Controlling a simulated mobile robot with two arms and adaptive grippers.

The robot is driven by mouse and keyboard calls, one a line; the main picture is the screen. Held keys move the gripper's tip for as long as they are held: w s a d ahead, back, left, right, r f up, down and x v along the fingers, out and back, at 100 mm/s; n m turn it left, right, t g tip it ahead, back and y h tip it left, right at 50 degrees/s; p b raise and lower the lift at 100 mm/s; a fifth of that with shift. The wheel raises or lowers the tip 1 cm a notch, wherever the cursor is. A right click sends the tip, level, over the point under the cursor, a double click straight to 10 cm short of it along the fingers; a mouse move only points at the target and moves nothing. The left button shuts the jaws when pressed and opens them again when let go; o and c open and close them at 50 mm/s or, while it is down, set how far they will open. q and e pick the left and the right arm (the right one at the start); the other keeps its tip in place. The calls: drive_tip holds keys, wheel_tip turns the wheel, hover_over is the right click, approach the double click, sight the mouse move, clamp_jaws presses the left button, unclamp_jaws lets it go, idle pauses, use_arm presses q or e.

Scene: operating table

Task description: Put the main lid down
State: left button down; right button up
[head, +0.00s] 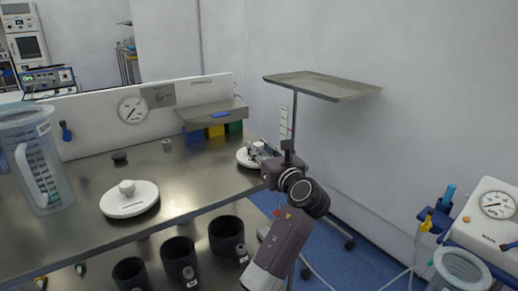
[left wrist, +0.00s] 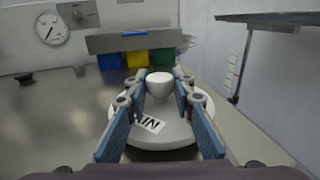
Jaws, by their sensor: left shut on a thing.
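A round white lid (left wrist: 168,133) with a knob (left wrist: 159,84) on top and a label with dark letters is between my left gripper's fingers in the left wrist view. My left gripper (head: 258,150) is shut on its knob. In the head view this lid (head: 242,158) is partly hidden behind the gripper, at the right end of the metal table (head: 190,180). I cannot tell whether it touches the tabletop. A second white lid (head: 117,205) with a knob lies flat on the table's front left part. My right gripper is not in view.
A clear measuring jug (head: 37,160) stands at the table's left. Blue, yellow and green bins (head: 216,131) sit under a shelf at the back. A tray stand (head: 320,84) is behind on the right. Dark cups (head: 178,258) hang below the front edge. The middle tabletop is clear.

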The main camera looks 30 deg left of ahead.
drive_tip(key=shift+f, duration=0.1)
use_arm(q)
drive_tip(key=c, duration=1.7)
unclamp_jaws()
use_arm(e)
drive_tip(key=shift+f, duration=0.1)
use_arm(q)
drive_tip(key=shift+o, duration=0.2)
drive_tip(key=p+v, duration=0.1)
drive_tip(key=v, duration=1.1)
drive_tip(key=shift+p, duration=0.35)
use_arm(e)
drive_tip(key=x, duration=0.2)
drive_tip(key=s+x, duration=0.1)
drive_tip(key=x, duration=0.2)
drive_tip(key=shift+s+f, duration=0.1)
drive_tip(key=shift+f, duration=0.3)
